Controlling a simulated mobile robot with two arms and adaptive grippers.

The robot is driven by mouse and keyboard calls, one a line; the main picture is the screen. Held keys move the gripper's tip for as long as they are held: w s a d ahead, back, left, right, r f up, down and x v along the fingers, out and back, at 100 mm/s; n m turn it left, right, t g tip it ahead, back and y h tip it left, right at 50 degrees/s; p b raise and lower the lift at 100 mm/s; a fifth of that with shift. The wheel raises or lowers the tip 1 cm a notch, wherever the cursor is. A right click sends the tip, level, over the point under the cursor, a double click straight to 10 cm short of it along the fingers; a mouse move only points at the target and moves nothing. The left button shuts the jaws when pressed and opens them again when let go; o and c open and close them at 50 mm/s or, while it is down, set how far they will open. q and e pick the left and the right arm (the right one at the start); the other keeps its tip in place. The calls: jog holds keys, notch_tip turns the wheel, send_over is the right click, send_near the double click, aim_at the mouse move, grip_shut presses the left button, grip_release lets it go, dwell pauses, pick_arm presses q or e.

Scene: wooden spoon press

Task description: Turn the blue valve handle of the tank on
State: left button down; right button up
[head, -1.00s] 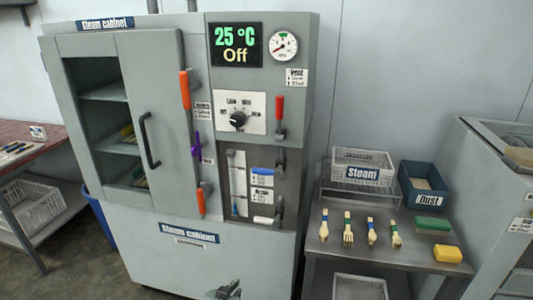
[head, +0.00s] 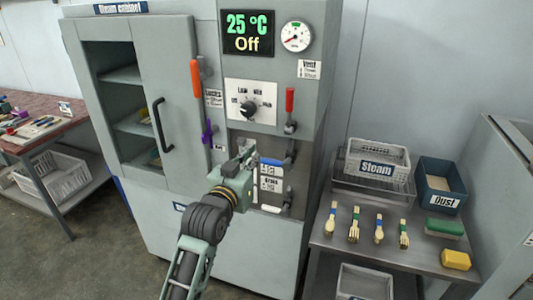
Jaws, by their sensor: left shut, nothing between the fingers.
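The steam cabinet (head: 180,100) stands in the middle, with its tank sight glass in a recessed panel at lower right. A short blue valve handle (head: 271,161) lies about level in this panel, to the left of its pipe fitting. My left gripper (head: 247,149) is in front of the panel, just left of the blue handle. It is shut and empty. Whether its fingertips touch the handle I cannot tell. My arm and gripper hide most of the sight glass. My right gripper is out of view.
A red lever (head: 290,100) points up above the blue handle, and a white handle (head: 271,208) lies below it. Orange (head: 195,78) and purple (head: 207,132) handles are to the left.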

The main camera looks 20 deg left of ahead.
pick_arm(q)
jog(key=p, duration=0.3)
send_over(274, 162)
jog(key=s+a, duration=0.2)
jog(key=s, duration=0.1)
jog(key=shift+w+f+p, duration=0.15)
jog(key=shift+f+p, duration=0.05)
jog(key=shift+f, duration=0.95)
jog(key=shift+w+f+p, duration=0.15)
jog(key=shift+f, duration=0.95)
jog(key=shift+a+f+n, duration=0.15)
jog(key=shift+f+n, duration=0.1)
jog(key=shift+n, duration=0.15)
